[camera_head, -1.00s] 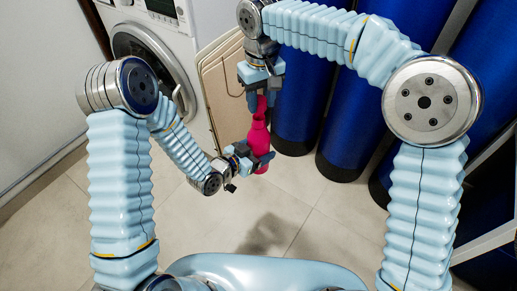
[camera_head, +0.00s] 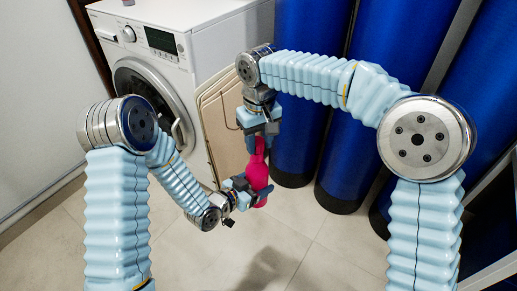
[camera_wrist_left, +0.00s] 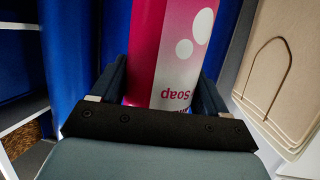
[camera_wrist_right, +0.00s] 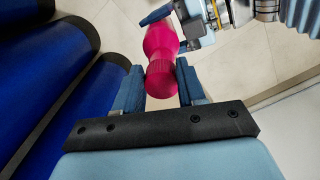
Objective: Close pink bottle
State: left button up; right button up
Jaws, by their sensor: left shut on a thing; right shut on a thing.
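The pink bottle (camera_head: 257,178) is held roughly upright in front of me by my left gripper (camera_head: 248,190), which is shut around its body. My right gripper (camera_head: 261,134) is above the bottle, shut on the pink cap (camera_head: 260,146). In the right wrist view the cap (camera_wrist_right: 162,80) lies between the fingertips and lines up with the bottle (camera_wrist_right: 160,40). Cap and neck look touching; I cannot tell whether the cap is tight.
A white washing machine (camera_head: 190,50) stands at the back left. A beige board (camera_head: 222,125) leans beside it. Tall blue vessels (camera_head: 310,80) stand behind and to the right. The tiled floor (camera_head: 310,235) below is clear.

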jog(key=shift+f, duration=0.1)
jog(key=shift+f, duration=0.8)
jog(key=shift+f, duration=0.6)
